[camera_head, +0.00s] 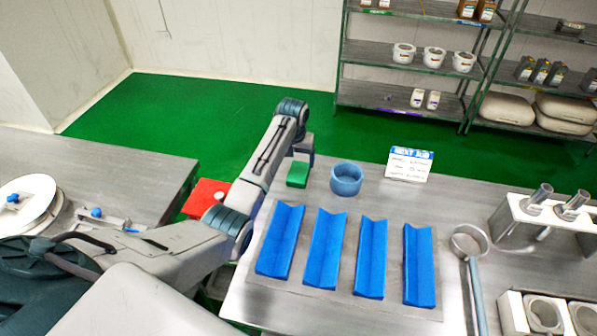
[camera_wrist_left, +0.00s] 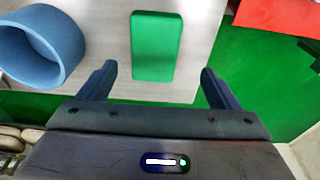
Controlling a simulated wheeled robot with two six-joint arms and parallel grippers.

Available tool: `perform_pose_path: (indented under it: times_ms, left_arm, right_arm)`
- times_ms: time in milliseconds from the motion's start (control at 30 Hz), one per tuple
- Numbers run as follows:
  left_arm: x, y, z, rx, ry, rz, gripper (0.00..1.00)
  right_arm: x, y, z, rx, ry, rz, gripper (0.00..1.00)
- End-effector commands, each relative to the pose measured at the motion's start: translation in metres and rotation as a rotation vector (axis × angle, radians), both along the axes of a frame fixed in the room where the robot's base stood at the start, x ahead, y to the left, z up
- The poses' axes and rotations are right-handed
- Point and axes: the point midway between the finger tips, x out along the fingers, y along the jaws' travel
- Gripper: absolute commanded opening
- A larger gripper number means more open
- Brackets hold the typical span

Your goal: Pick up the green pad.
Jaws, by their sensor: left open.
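The green pad (camera_head: 298,174) is a small green block lying near the far left corner of the grey metal table. In the left wrist view the green pad (camera_wrist_left: 152,46) lies between the lines of the two fingers, just beyond their tips. My left gripper (camera_wrist_left: 157,75) is open and empty. In the head view my left gripper (camera_head: 303,153) is above and just behind the pad, pointing down, with its fingers hard to make out. My right gripper is in neither view.
A blue ring (camera_head: 346,180) stands right of the pad, and it shows in the left wrist view (camera_wrist_left: 40,48). A red object (camera_head: 205,198) lies to the left. Blue troughs (camera_head: 324,248) lie in front. A small sign (camera_head: 409,164) stands at the table's back.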

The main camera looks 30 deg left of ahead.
Motion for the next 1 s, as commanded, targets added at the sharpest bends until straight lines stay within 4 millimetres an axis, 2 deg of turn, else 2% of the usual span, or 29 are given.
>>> perform_pose_path:
  times_ms: [167, 333, 500, 800, 1000]
  left_arm:
    - [0.002, -0.003, -0.01, -0.002, 0.004, -0.001, 0.85]
    - [0.006, -0.007, -0.031, -0.001, 0.005, -0.001, 0.85]
    - [0.008, -0.006, -0.05, 0.0, 0.002, -0.001, 0.85]
    - [0.009, -0.006, -0.055, 0.0, 0.0, -0.001, 0.85]
    - [0.009, -0.006, -0.054, 0.0, 0.0, -0.001, 0.45]
  right_arm:
    - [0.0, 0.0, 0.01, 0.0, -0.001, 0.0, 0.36]
    - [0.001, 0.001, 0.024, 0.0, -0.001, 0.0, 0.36]
    - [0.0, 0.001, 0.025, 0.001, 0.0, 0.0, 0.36]
    - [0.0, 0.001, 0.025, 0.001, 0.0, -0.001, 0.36]
    - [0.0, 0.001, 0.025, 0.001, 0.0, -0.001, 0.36]
